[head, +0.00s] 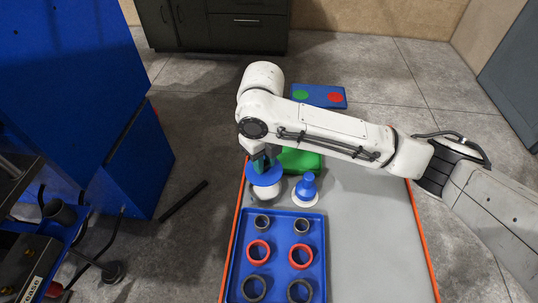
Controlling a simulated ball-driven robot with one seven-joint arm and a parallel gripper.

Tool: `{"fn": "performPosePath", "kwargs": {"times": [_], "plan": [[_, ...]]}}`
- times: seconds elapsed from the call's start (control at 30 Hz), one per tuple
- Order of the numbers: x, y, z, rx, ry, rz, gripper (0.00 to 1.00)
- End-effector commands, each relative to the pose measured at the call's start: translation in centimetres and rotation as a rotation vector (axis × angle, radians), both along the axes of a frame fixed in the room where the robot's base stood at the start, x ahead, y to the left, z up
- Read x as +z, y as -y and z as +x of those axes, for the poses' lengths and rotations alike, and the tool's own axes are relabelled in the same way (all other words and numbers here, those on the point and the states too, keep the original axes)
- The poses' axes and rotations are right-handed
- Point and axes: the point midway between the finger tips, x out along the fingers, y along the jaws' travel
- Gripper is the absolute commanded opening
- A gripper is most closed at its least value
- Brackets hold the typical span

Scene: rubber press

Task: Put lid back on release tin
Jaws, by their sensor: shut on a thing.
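My gripper (263,161) points down at the far left end of the grey table, shut on a round blue lid (266,176). A white tin (269,194) shows directly under the lid. The lid covers the tin's top in this view; I cannot tell whether it touches the rim or hangs just above it. The fingertips are partly hidden by my wrist.
A blue cone-shaped piece (306,188) on a white base stands close right of the tin. A green block (300,160) lies behind. A blue tray (276,270) with several black and red rings is in front. The table's right side (370,240) is clear.

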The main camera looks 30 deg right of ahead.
Motion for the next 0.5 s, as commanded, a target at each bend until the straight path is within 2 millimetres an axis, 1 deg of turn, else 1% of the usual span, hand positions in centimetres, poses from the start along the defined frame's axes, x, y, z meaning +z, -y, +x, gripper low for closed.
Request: {"fn": "performPosePath", "kwargs": {"times": [0.03,0.5], "plan": [[-0.5,0.0,0.0,-0.001,0.000,0.000,0.00],[-4.6,0.0,0.0,-0.002,0.000,0.001,0.00]]}}
